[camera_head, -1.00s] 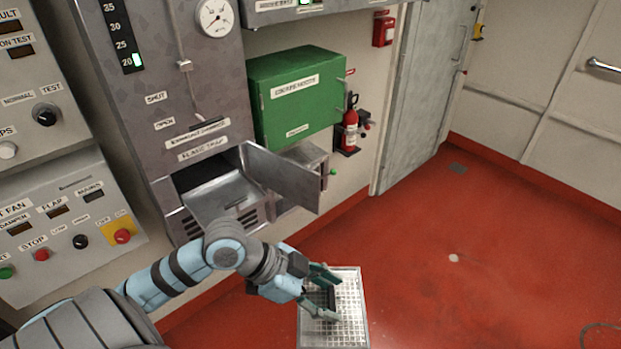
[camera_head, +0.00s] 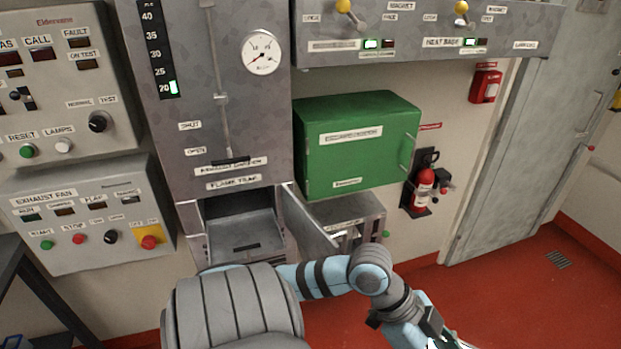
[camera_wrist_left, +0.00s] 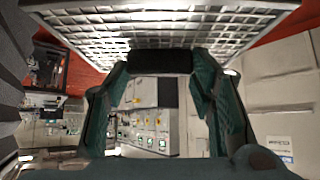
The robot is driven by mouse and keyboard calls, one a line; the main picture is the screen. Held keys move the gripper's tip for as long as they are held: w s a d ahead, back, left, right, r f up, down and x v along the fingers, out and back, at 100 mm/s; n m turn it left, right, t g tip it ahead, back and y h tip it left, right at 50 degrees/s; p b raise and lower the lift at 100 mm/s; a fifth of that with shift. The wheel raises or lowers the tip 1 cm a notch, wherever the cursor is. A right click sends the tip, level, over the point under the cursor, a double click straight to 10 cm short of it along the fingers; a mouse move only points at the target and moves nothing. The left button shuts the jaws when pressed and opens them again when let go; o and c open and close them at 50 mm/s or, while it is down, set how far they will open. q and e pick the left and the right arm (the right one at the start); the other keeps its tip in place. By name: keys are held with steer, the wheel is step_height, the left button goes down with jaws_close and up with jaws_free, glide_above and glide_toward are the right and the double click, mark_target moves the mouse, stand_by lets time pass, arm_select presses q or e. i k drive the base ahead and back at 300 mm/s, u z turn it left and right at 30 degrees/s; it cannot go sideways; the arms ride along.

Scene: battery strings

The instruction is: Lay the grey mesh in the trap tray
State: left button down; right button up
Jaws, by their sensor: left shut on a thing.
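The grey mesh (camera_wrist_left: 165,22) is a framed grid panel across the top of the left wrist view. My left gripper (camera_wrist_left: 160,78) is shut on a dark block at the mesh's near edge, holding it. In the head view my left gripper (camera_head: 437,338) is at the bottom edge, right of the trap and well away from it, and the mesh is almost wholly out of frame. The trap tray (camera_head: 232,252) is a grey tray in the opening under the "FLAME TRAP" label, and it looks empty. My right gripper is not in view.
The trap's grey door (camera_head: 308,226) stands open on the right of the opening. A small grey box (camera_head: 352,212) is beyond it, under a green cabinet (camera_head: 358,145). A fire extinguisher (camera_head: 423,190) hangs on the wall. Red floor (camera_head: 500,290) is clear at the right.

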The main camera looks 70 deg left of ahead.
mark_target(246, 238)
steer(key=z, duration=0.05)
steer(key=i, duration=2.35)
steer(key=u, duration=3.6)
steer(key=i, duration=0.9)
steer(key=z, duration=0.1)
